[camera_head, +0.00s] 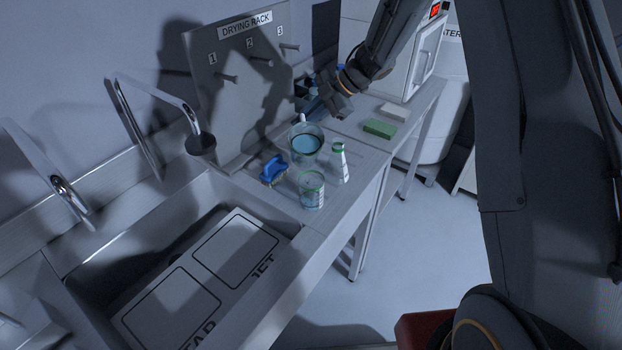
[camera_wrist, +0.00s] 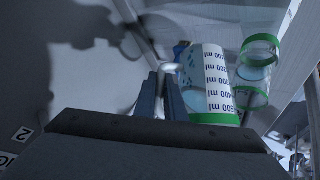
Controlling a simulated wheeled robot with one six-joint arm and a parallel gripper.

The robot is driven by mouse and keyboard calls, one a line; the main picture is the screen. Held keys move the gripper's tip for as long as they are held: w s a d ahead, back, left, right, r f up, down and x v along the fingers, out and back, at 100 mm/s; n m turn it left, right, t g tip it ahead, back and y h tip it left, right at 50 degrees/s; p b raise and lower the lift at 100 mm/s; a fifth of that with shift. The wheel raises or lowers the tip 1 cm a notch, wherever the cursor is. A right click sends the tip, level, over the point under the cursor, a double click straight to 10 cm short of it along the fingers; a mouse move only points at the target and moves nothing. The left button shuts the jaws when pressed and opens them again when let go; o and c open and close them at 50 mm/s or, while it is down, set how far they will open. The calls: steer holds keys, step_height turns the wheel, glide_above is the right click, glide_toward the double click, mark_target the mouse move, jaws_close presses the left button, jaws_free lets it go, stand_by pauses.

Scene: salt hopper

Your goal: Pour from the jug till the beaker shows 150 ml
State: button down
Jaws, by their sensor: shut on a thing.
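The jug (camera_head: 306,146) is clear, with blue liquid inside, and looks about upright on or just above the counter. In the wrist view, the jug (camera_wrist: 207,72) shows blue ml marks and a green band. My gripper (camera_head: 318,108) is at its far side, shut on its handle; the fingers (camera_wrist: 161,98) show beside the jug in the wrist view. The beaker (camera_head: 312,192), clear with a green rim, stands apart in front of the jug. Its lower part looks bluish; the level is unreadable. A green-rimmed clear vessel (camera_wrist: 261,48) beside the jug in the wrist view looks like the beaker.
A conical flask (camera_head: 340,163) stands right of the beaker. A blue brush (camera_head: 273,170) lies to its left, near the sink (camera_head: 75,258). A green sponge (camera_head: 380,128) and a pale block (camera_head: 394,111) lie farther back. A drying rack (camera_head: 236,90) stands behind.

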mark_target(304, 118)
steer(key=shift+s+d+r+n+t, duration=0.15)
steer(key=shift+s+r+n+t, duration=0.25)
steer(key=shift+s+r+t, duration=0.6)
stand_by(1.3)
steer(key=shift+s+r+n+t+y, duration=0.4)
steer(key=shift+s+r+t, duration=0.1)
steer(key=shift+s+r, duration=0.2)
stand_by(5.0)
